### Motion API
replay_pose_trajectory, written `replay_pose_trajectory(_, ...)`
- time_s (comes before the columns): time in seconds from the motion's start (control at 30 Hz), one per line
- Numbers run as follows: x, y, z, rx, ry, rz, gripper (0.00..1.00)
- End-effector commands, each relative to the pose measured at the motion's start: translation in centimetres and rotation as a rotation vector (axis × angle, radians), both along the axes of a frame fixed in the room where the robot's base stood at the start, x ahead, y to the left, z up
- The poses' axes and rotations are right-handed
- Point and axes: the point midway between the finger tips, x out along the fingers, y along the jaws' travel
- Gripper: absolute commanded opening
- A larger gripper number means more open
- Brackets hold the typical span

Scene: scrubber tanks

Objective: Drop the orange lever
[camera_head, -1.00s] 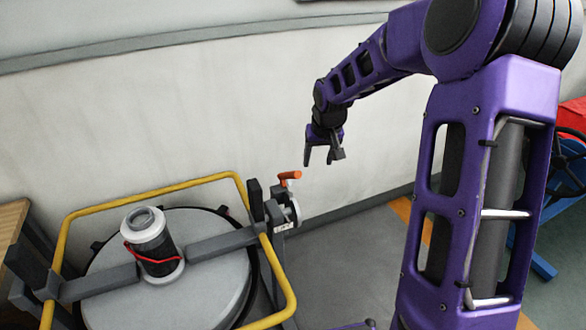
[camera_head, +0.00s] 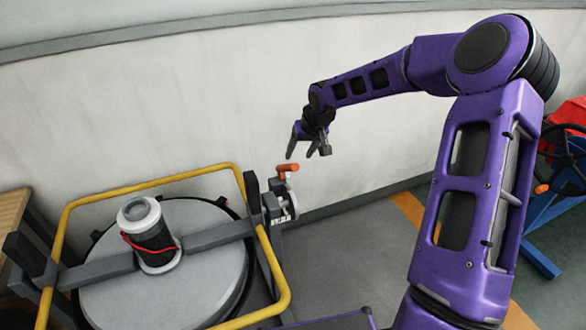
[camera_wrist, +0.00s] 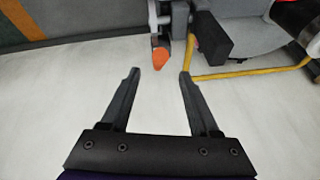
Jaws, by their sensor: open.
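The orange lever (camera_head: 288,167) sticks out from a grey bracket at the right side of the tank in the head view. In the wrist view the lever (camera_wrist: 160,58) shows its orange end just beyond the fingertips, roughly between their lines. My gripper (camera_head: 304,156) is open and empty, above and slightly right of the lever in the head view. Its two fingers also show in the wrist view (camera_wrist: 159,73), spread wide apart. The lever appears apart from both fingers.
A round grey tank lid (camera_head: 205,285) carries a cylinder with a red band (camera_head: 150,237). A yellow rail (camera_head: 150,187) surrounds the tank. A white wall (camera_head: 200,120) stands behind. A blue frame with a wheel (camera_head: 560,175) stands at the far right.

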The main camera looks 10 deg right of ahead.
Motion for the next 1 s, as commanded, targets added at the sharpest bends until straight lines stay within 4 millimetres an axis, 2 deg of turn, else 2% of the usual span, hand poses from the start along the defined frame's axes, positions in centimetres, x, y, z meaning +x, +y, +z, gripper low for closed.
replay_pose_trajectory(0.03, 0.4, 0.3, -1.3, 0.002, 0.003, 0.003, 0.62)
replay_pose_trajectory(0.2, 1.7, 0.9, -4.5, 0.002, 0.003, 0.003, 0.62)
replay_pose_trajectory(0.4, 2.8, 1.3, -6.9, 0.001, 0.000, 0.000, 0.62)
replay_pose_trajectory(0.57, 3.1, 1.4, -7.7, 0.001, 0.000, 0.001, 0.62)
replay_pose_trajectory(0.83, 3.2, 1.4, -7.8, -0.001, 0.000, 0.001, 0.62)
replay_pose_trajectory(0.87, 3.2, 1.4, -7.8, -0.001, 0.000, 0.001, 0.58)
replay_pose_trajectory(1.0, 3.2, 1.4, -7.8, -0.001, 0.000, 0.000, 0.33)
